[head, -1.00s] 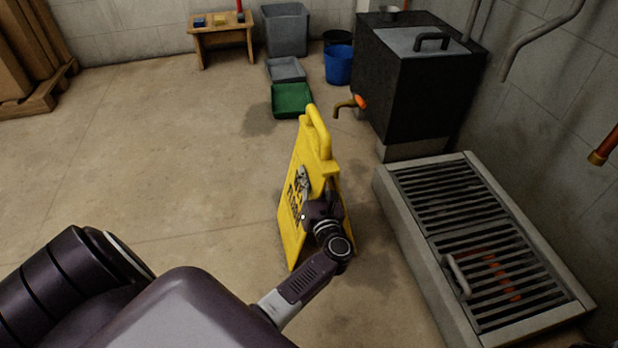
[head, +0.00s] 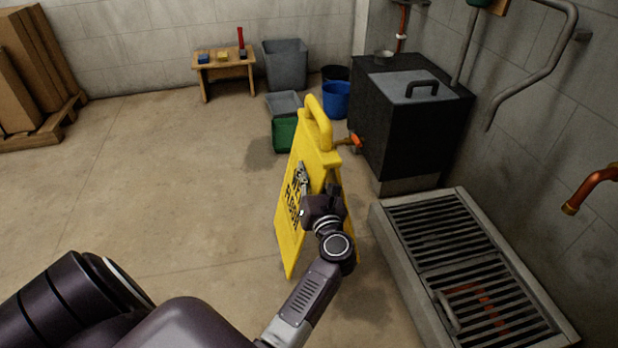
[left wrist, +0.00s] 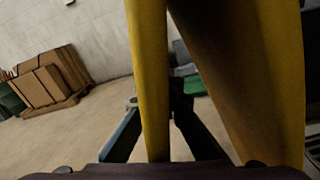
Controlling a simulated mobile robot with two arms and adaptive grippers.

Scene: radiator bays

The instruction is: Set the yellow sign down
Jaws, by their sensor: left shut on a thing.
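The yellow sign (head: 296,215) is a folding A-frame with a loop handle on top and dark lettering on its left face. It stands upright in the middle of the head view, with its two panels spread. My left gripper (head: 320,203) is shut on the edge of one panel, about midway up. In the left wrist view the fingers (left wrist: 155,112) close around the edge of a yellow panel (left wrist: 148,60), with the other panel to the right. I cannot tell whether its lower edges touch the floor. My right gripper is out of view.
A grated floor trough (head: 455,262) with a raised rim lies to the right of the sign, below a black tank (head: 405,125). Open floor (head: 150,190) stretches left.

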